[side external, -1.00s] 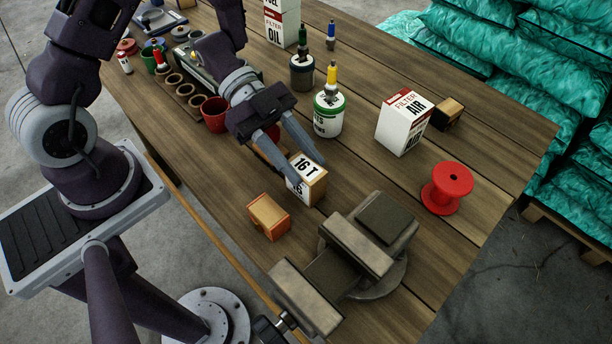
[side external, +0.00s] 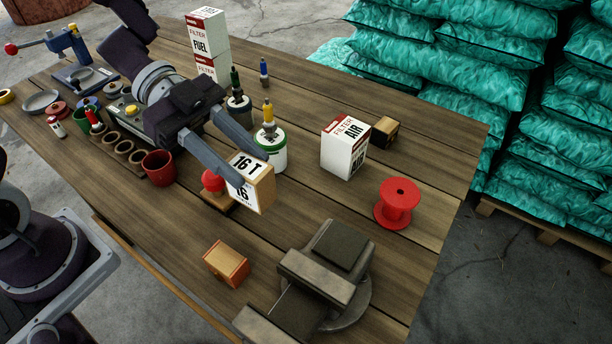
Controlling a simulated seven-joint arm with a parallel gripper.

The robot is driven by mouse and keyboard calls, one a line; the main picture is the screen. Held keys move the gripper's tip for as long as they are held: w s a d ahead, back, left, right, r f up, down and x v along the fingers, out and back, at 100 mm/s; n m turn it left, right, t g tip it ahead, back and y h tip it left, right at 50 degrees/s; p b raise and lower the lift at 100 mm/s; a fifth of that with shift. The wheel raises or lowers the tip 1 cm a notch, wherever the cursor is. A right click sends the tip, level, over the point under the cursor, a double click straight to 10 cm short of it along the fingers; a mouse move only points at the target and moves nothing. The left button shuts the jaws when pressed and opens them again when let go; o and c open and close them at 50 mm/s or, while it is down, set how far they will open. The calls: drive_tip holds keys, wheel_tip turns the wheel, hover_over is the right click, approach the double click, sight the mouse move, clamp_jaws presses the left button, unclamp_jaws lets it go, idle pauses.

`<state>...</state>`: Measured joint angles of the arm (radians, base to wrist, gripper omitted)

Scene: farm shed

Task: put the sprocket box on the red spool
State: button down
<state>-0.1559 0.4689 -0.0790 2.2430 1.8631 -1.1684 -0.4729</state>
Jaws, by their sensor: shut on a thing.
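The sprocket box (side external: 259,193), white and tan with "16 T" printed on it, is between the fingers of my gripper (side external: 250,168). The gripper is shut on it and appears to hold it above the table, slightly tilted. The red spool (side external: 398,200) stands upright on the table at the right, its top flange bare. My gripper and the box are to the left of the spool, well apart from it.
The air filter box (side external: 344,148) stands between the held box and the spool, towards the back. A vise (side external: 320,276) is in front. A small orange box (side external: 226,263) lies at front left. A white-green can (side external: 271,150) stands behind the gripper.

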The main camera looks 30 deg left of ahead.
drive_tip(key=w+d+r+n+t+y, duration=0.1)
drive_tip(key=w+d+r+n+t, duration=0.15)
drive_tip(key=w+d, duration=0.6)
drive_tip(key=w+d+r+n+t, duration=0.2)
drive_tip(key=w+d+r, duration=0.2)
drive_tip(key=w+d, duration=0.45)
hover_over(393, 191)
wheel_tip(393, 191, down, 9)
drive_tip(key=shift+f, duration=0.1)
drive_tip(key=shift+f, duration=0.15)
drive_tip(key=c, duration=0.9)
unclamp_jaws()
